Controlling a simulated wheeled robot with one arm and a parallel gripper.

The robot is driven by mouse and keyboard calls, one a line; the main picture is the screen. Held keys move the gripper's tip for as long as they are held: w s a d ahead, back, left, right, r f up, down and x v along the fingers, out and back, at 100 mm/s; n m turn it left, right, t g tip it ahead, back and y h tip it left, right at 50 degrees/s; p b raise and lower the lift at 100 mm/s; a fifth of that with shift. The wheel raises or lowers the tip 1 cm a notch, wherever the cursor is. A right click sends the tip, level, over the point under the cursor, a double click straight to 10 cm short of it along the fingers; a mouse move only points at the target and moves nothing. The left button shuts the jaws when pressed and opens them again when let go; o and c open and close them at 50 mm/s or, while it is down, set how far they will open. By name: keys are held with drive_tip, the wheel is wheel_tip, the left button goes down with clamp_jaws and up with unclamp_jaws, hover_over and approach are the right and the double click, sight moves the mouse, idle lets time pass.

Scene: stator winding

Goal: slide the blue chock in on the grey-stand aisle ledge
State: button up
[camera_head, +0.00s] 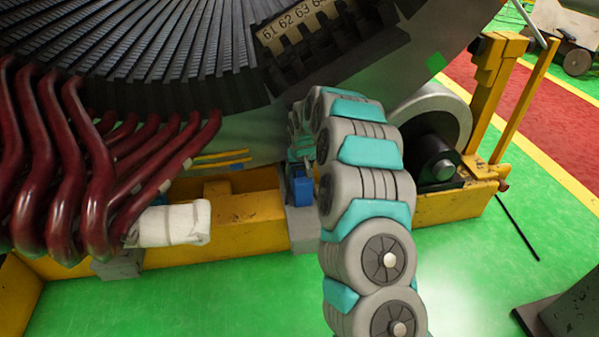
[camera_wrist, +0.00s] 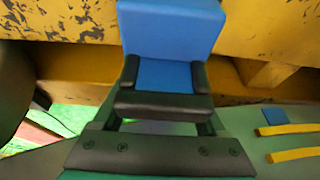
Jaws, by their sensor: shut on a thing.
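The blue chock (camera_head: 301,189) is low in front of the stator, beside a grey block (camera_head: 302,232) on the yellow base frame. In the wrist view the blue chock (camera_wrist: 170,28) sits at the top centre, against or close to the worn yellow frame (camera_wrist: 255,30). My gripper (camera_wrist: 166,78) is shut on it, with a dark finger on each side of its lower part. In the head view my gripper (camera_head: 301,158) is small and partly hidden by my arm. I cannot tell whether the chock touches the ledge.
Dark red coils (camera_head: 90,170) and a white wrapped roll (camera_head: 170,224) are on the left. A grey roller (camera_head: 438,115) and yellow post (camera_head: 492,90) stand on the right. Yellow strips (camera_wrist: 290,130) lie close by in the wrist view. The green floor (camera_head: 220,290) in front is open.

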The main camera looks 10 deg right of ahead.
drive_tip(key=shift+w, duration=0.3)
drive_tip(key=o, duration=1.5)
drive_tip(key=shift+r, duration=0.1)
